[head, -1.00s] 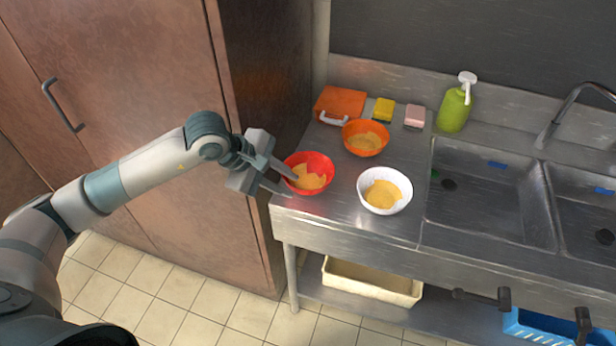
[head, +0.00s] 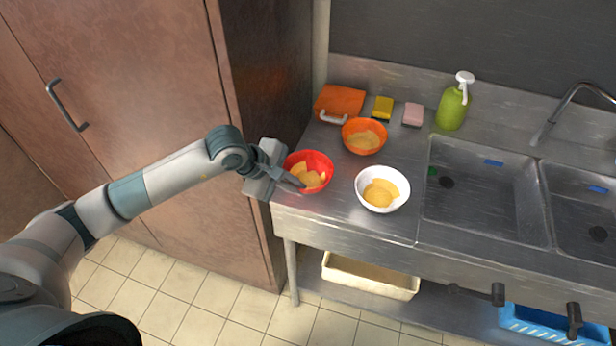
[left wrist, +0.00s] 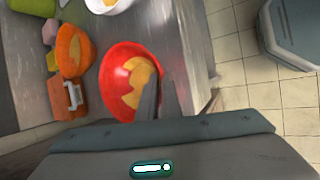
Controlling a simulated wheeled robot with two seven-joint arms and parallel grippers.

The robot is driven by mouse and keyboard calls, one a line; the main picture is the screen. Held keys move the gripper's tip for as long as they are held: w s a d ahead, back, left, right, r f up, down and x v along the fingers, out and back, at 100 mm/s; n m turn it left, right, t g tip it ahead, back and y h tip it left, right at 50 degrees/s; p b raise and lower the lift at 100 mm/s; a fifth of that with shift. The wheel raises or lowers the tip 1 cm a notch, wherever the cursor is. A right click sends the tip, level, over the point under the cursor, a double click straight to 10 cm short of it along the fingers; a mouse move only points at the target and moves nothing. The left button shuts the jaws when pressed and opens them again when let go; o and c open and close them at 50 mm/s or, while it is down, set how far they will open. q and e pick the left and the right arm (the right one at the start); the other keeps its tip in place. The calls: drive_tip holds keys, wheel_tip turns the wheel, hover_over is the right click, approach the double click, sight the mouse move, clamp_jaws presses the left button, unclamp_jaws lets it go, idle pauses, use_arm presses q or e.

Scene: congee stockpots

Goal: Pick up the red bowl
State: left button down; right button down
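The red bowl (head: 318,158) stands on the left front corner of the steel counter and holds pale yellow-orange pieces. It also shows in the left wrist view (left wrist: 115,75). My left gripper (head: 298,182) is at the bowl's near-left rim. In the left wrist view its two fingers (left wrist: 159,100) are close together, one inside the bowl and one outside, with the rim pinched between them. The bowl looks upright on the counter. My right gripper is not in view.
An orange bowl (head: 365,137) stands behind the red one and a white bowl (head: 382,189) to its right. An orange board (head: 339,101), sponges and a green soap bottle (head: 453,105) are at the back. A sink (head: 484,190) is on the right, a tall brown cabinet (head: 150,120) on the left.

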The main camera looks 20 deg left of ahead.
use_arm(q)
drive_tip(key=shift+r, duration=0.15)
idle(0.3)
drive_tip(key=shift+w+r+b, duration=0.1)
drive_tip(key=shift+r+b, duration=0.45)
wheel_tip(320, 180, up, 2)
drive_tip(key=shift+r+b, duration=0.15)
drive_tip(key=shift+b, duration=0.55)
drive_tip(key=s+d+r+b, duration=0.4)
drive_tip(key=s+d+r, duration=0.2)
drive_tip(key=d, duration=0.3)
drive_tip(key=shift+s+d+r, duration=0.35)
drive_tip(key=shift+r, duration=0.35)
